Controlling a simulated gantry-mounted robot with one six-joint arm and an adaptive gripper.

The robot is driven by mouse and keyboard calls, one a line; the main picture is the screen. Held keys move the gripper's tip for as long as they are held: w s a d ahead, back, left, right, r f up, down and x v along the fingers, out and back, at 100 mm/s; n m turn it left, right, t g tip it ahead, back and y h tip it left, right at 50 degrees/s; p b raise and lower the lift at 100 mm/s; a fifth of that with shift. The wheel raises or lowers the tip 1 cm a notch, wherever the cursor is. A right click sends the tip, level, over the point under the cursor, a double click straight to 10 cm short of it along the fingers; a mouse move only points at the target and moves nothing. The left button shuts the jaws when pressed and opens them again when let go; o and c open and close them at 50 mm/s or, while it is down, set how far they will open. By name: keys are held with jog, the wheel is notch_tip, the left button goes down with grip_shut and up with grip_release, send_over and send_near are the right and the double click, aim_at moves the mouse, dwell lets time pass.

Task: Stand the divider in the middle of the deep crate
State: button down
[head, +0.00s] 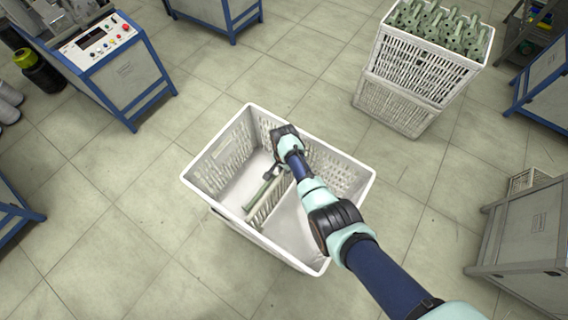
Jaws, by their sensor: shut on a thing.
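The deep crate (198,188) is white with slotted walls and stands on the floor in the middle of the head view. The divider (268,203) is a pale slatted panel with a grey-green bar along its top edge. It is inside the crate, upright, running across about the middle of it. My gripper (270,174) reaches down into the crate and is shut on the divider's top bar. My wrist and arm hide part of the divider's far end and the crate's right side. I cannot tell whether the divider's lower edge touches the crate floor.
Stacked white crates (408,85) holding several green bobbins stand at the upper right. A machine with a control panel (100,45) stands at the upper left. A grey cabinet (530,235) is at the right. The tiled floor around the deep crate is clear.

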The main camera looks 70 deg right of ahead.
notch_tip(320, 180, down, 5)
jog(key=b, duration=0.4)
jog(key=shift+b, duration=0.35)
jog(key=c, duration=1)
grip_release()
notch_tip(320, 180, up, 12)
jog(key=shift+f, duration=0.1)
jog(key=shift+w, duration=0.1)
